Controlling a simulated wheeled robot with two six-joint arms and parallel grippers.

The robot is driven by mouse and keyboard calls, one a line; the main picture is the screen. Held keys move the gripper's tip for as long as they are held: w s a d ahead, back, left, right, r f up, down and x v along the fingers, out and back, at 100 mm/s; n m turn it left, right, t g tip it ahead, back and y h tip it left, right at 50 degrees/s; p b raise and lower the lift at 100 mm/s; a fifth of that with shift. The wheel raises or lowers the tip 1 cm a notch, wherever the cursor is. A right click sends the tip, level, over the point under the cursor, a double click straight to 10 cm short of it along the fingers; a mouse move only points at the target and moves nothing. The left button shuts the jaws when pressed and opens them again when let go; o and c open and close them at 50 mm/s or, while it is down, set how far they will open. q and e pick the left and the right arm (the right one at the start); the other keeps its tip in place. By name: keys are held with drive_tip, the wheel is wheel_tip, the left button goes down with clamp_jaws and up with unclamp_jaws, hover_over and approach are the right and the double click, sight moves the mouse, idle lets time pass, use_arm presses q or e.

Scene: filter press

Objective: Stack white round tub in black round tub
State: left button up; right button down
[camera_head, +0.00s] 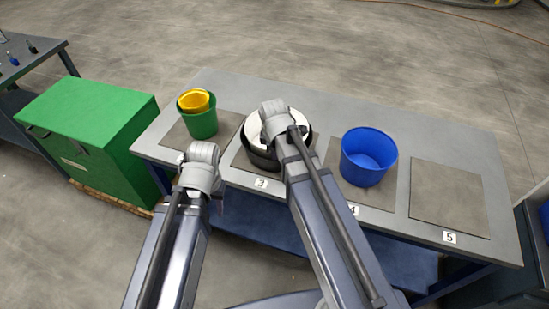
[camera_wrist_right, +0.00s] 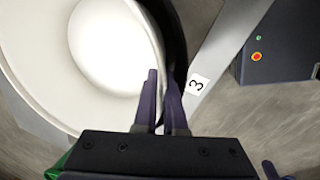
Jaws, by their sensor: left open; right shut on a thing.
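The white round tub (camera_head: 254,128) is at mat 3 on the table, inside the mouth of the black round tub (camera_head: 257,160), whose dark wall shows around it. My right gripper (camera_wrist_right: 160,100) is shut on the white tub's wall at its rim; the white tub (camera_wrist_right: 100,45) fills the left of the right wrist view, and a dark strip of the black tub (camera_wrist_right: 174,35) lies beyond the fingers. Whether the white tub rests on the bottom is hidden. My left gripper (camera_head: 203,160) is open and empty in front of the table's left part; its fingertips are hard to see.
A green tub (camera_head: 202,125) with a yellow tub (camera_head: 194,101) inside stands left of the black tub. A blue tub (camera_head: 368,160) stands to the right on mat 4. Mat 5 (camera_head: 448,197) is bare. A green cabinet (camera_head: 88,130) stands left of the table.

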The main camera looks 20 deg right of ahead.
drive_tip(key=shift+f, duration=0.3)
drive_tip(key=c, duration=1.3)
unclamp_jaws()
drive_tip(key=shift+o, duration=0.2)
drive_tip(key=shift+r, duration=0.15)
drive_tip(key=d+p+v, duration=0.1)
drive_tip(key=p+v, duration=1.1)
drive_tip(key=v, duration=0.1)
drive_tip(key=s+a+m+g, duration=0.2)
drive_tip(key=s+a+m, duration=0.8)
drive_tip(key=s, duration=0.2)
drive_tip(key=shift+s+f+m, duration=0.15)
drive_tip(key=shift+f+m, duration=0.15)
drive_tip(key=shift+f, duration=0.15)
